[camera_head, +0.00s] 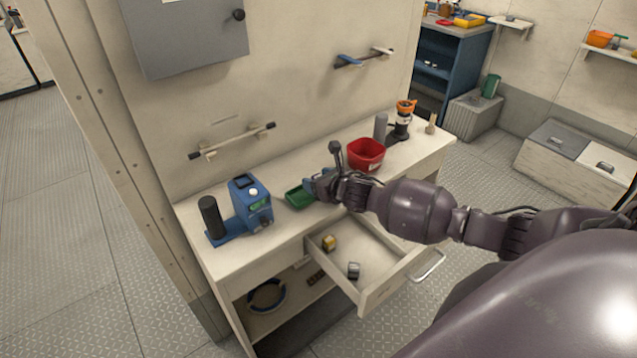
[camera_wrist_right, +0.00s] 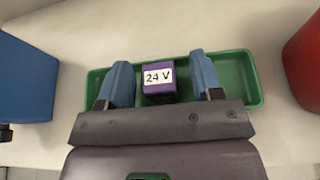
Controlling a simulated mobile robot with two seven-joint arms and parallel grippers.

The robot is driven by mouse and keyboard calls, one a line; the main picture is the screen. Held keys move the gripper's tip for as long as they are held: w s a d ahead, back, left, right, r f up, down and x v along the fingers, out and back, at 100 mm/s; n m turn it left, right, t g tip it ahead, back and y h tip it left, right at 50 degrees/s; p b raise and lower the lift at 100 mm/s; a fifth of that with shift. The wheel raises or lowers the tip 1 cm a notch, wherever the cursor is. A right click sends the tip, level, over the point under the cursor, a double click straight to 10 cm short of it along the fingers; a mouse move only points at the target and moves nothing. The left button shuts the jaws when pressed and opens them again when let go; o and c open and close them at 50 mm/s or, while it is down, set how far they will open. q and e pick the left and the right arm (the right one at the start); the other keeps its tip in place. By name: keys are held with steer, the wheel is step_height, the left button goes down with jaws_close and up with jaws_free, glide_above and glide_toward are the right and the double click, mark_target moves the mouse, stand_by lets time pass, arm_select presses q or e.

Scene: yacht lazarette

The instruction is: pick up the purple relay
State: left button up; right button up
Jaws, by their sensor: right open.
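The purple relay (camera_wrist_right: 158,82) shows in the right wrist view, with a white "24 V" label on it. It sits in a green tray (camera_wrist_right: 236,78) on the countertop. My right gripper (camera_wrist_right: 161,80) is open, with one blue finger on each side of the relay and a gap on both sides. In the head view my right gripper (camera_head: 312,188) is over the right part of the green tray (camera_head: 297,198), and the relay is hidden there. My left gripper is not in view.
A red bin (camera_head: 366,154) stands right of the tray, and a blue device (camera_head: 250,204) stands left of it. Below, an open drawer (camera_head: 385,290) juts out with a yellow block (camera_head: 329,243) and a grey block (camera_head: 353,270) inside.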

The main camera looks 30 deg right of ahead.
steer(key=c, duration=1)
